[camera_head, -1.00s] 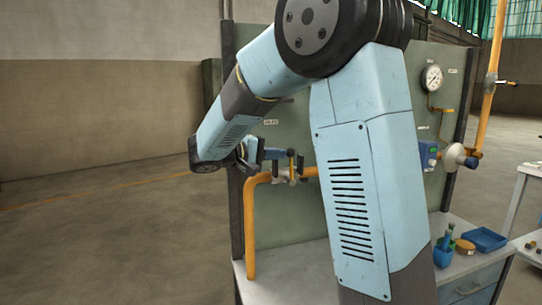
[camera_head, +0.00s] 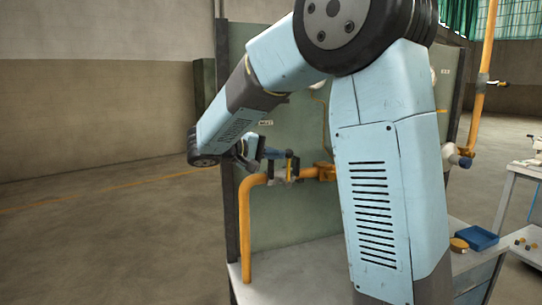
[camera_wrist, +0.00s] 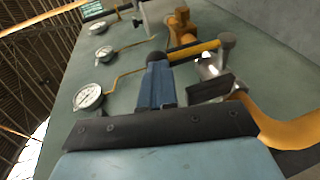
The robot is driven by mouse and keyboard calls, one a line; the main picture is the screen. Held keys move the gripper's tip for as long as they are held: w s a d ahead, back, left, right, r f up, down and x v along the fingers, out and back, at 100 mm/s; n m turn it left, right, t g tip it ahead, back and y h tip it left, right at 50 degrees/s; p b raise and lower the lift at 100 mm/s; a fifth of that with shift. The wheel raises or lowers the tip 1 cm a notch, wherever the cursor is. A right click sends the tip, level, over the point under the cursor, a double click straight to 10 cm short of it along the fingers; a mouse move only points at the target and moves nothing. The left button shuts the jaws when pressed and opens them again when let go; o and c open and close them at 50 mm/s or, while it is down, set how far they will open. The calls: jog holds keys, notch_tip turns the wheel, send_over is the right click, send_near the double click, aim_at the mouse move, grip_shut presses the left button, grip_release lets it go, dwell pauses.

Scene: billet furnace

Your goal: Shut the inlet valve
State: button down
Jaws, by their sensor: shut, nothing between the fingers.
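The inlet valve (camera_wrist: 209,66) is a silvery body in an orange pipe, with a yellow lever (camera_wrist: 195,50) that has dark ends. In the wrist view the lever appears to lie across the pipe line. The valve also shows small in the head view (camera_head: 281,174), left of my upper arm. My gripper (camera_wrist: 157,66) is shut and empty, its blue fingers together. Their tips are at the lever's left dark end; I cannot tell whether they touch it. In the head view my gripper (camera_head: 280,155) reaches from the left to just beside the lever.
The orange pipe (camera_head: 246,225) rises from the bench and bends right into the valve. A green panel (camera_wrist: 125,75) carries several gauges (camera_wrist: 88,97). A blue tray (camera_head: 478,238) sits on the bench at right. My arm hides the panel's middle. Open floor lies left.

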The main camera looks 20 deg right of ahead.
jog(key=v, duration=1.3)
jog(key=s+d+f+g+y, duration=0.3)
jog(key=s+d+y, duration=0.3)
jog(key=s+d, duration=0.5)
jog(key=s+d+f+m+t+y, duration=0.1)
jog(key=s+f+t+y, duration=0.1)
jog(key=s+y, duration=0.2)
jog(key=s+d+f+m+t+y, duration=0.1)
jog(key=s+d+f+t+y, duration=0.1)
jog(key=s, duration=0.8)
jog(key=f+y, duration=0.1)
jog(key=y, duration=0.1)
jog(key=shift+d+f+m+y, duration=0.2)
jog(key=shift+f+m+y, duration=0.1)
jog(key=shift+y, duration=0.1)
